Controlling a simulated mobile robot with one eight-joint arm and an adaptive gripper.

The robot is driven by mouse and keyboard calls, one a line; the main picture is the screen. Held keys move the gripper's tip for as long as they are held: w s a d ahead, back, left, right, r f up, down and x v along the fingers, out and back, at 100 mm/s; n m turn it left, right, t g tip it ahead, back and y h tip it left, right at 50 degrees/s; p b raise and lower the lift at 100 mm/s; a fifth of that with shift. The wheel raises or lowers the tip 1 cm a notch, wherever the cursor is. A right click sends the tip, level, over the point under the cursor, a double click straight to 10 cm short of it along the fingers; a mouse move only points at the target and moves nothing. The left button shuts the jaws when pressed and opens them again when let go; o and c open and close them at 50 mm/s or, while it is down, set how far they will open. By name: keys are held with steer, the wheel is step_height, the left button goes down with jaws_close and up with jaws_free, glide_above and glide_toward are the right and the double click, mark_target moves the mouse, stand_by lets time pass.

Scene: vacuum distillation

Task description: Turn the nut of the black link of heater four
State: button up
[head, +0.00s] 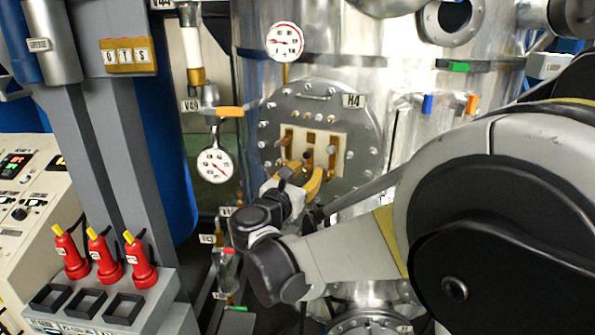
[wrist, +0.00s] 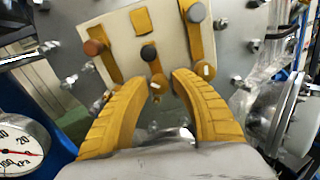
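Heater four is a round bolted metal flange (head: 356,170) labelled H4 in the head view. Its pale panel (head: 326,138) carries brass link strips with nuts. In the wrist view the black nut (wrist: 149,53) sits on the middle strip, just beyond my fingertips. A brown nut (wrist: 95,47) is to its left and a grey nut (wrist: 197,12) to its upper right. My gripper (wrist: 162,80), with yellow fingers, is open and empty; the fingertips are apart below the black nut. In the head view my gripper (head: 303,178) is in front of the panel's lower part.
Another gauge (wrist: 22,145) is close at lower left in the wrist view, and a round metal fitting (wrist: 268,112) is at right. Red-handled tools (head: 103,255) stand at lower left.

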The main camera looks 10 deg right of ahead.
jaws_close()
steer(key=shift+m, duration=0.3)
steer(key=m+b, duration=0.1)
steer(key=m, duration=0.3)
steer(key=shift+a, duration=0.1)
steer(key=shift+m+b, duration=0.5)
steer(key=shift+m, duration=1.6)
steer(key=shift+r, duration=0.1)
